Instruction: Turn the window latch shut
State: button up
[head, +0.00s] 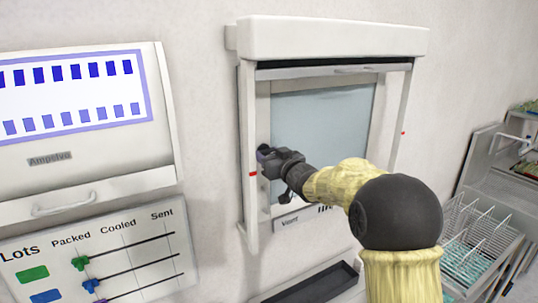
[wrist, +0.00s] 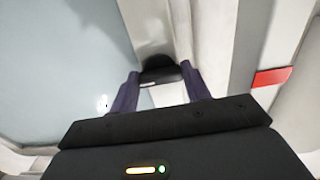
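The window latch (wrist: 161,74) is a small black handle on the window's pale frame. In the wrist view it shows just beyond and between my fingertips, lying crosswise. My gripper (wrist: 160,73) is open, with one dark finger on each side of the latch. I cannot tell whether either finger touches it. In the head view my gripper (head: 265,160) is at the left side of the window frame, and it mostly hides the latch. The window (head: 325,125) has a grey-blue pane; I cannot tell from here whether its sash sits fully closed.
A red mark (wrist: 273,77) is on the outer frame beside the latch. A white housing (head: 335,38) tops the window. A dark tray (head: 315,285) is below it. A lots board (head: 100,260) hangs at left, and wire baskets (head: 475,235) stand at right.

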jog(key=c, duration=0.4)
jog(key=shift+n+b, duration=0.5)
jog(key=shift+b, duration=0.15)
jog(key=n+b, duration=0.6)
jog(key=n, duration=0.1)
jog(key=shift+f, duration=0.1)
jog(key=n+b, duration=0.3)
jog(key=n, duration=0.2)
jog(key=shift+b, duration=0.3)
jog(key=n+b, duration=0.2)
jog(key=n, duration=0.2)
jog(key=shift+n, duration=0.4)
